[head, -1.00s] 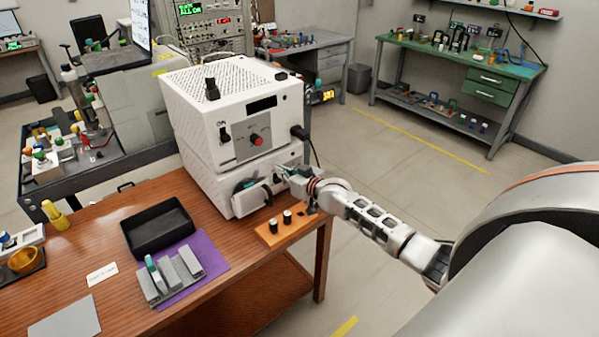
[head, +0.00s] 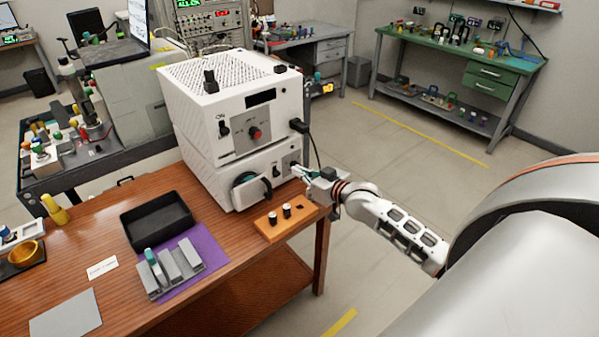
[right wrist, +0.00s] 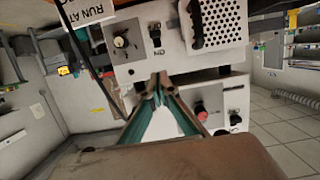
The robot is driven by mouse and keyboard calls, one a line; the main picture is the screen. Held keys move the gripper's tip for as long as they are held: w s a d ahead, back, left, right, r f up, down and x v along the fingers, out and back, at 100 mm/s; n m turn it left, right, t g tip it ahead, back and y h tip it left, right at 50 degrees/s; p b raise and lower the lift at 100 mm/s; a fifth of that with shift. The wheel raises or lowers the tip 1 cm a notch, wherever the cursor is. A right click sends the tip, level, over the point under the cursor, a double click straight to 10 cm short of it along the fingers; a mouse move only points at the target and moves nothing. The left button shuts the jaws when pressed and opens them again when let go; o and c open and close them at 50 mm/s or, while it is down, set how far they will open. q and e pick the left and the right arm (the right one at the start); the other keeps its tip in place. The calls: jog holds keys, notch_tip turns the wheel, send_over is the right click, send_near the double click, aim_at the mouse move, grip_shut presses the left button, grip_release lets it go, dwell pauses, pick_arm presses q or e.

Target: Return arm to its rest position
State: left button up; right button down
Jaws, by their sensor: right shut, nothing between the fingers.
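My right gripper (head: 300,170) is shut and empty. It is at the right front corner of the white boxy machine (head: 219,137), just past the table's right edge, and my arm reaches it from the right. In the right wrist view its teal fingers (right wrist: 158,93) meet at the tips and point at the machine's panel (right wrist: 187,45). I cannot tell whether the tips touch the machine. My left gripper is not in view.
A black cable (head: 312,147) hangs from the machine's right side. A black tray (head: 145,236) and grey rack (head: 172,283) stand further left. The floor right of the table is clear.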

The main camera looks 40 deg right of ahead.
dwell(0.3)
jog(key=s+a+f+n+g, duration=0.1)
jog(key=s+a+f, duration=0.6)
jog(key=s, duration=0.3)
jog(key=s+a+f+n+g, duration=0.1)
jog(key=s+a+f+g, duration=0.1)
jog(key=s+a+f, duration=0.5)
jog(key=s+a+f+n+g+y, duration=0.1)
jog(key=s+a+f, duration=0.6)
jog(key=s, duration=0.6)
jog(key=shift+s+a+f+g, duration=0.2)
jog(key=shift+a+f+g, duration=0.15)
jog(key=shift+f+g, duration=0.05)
dwell(1.2)
jog(key=shift+s+d, duration=0.1)
jog(key=shift+d, duration=0.05)
